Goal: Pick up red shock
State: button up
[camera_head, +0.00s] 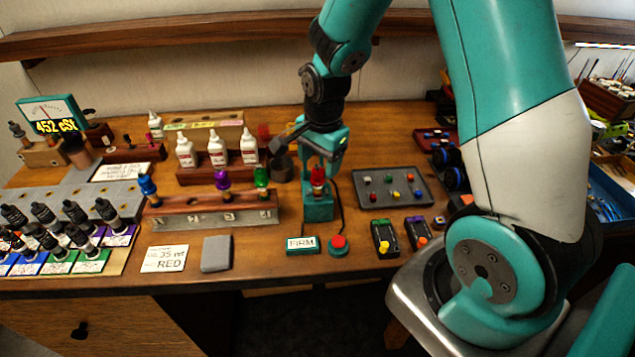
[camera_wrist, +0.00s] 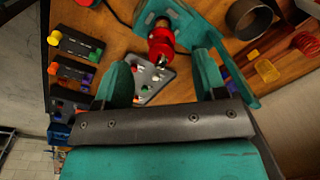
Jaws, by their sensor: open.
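The red shock (camera_head: 318,175) stands upright in a teal stand (camera_head: 319,209) near the middle of the bench. My gripper (camera_head: 320,160) is above it, pointing down. In the wrist view my gripper (camera_wrist: 162,78) has its two teal fingers spread wide with nothing held between them. The red shock (camera_wrist: 161,43) shows just beyond the fingertips, roughly centred between them. The teal stand (camera_wrist: 168,15) is behind it there. I cannot tell whether the fingers touch the shock.
A wooden rack (camera_head: 215,219) with blue, purple and green shocks is left of the stand. White bottles (camera_head: 218,148) stand behind it. A red button (camera_head: 338,243) and a FIRM sign (camera_head: 302,245) are in front. A grey tray (camera_head: 378,203) lies to the right.

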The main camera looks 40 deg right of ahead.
jog(key=shift+w+f+p, duration=0.15)
jog(key=shift+f+p, duration=0.4)
jog(key=shift+f, duration=0.75)
jog(key=shift+w+f+p, duration=0.15)
jog(key=shift+f+p, duration=0.35)
jog(key=shift+f, duration=0.8)
jog(key=c, duration=1.1)
notch_tip(320, 180, up, 19)
jog(key=b, duration=0.3)
notch_tip(320, 180, up, 9)
jog(key=p, duration=0.7)
send_over(318, 170)
jog(key=shift+w+d+f, duration=0.1)
jog(key=shift+w+d, duration=0.1)
jog(key=shift+w, duration=0.1)
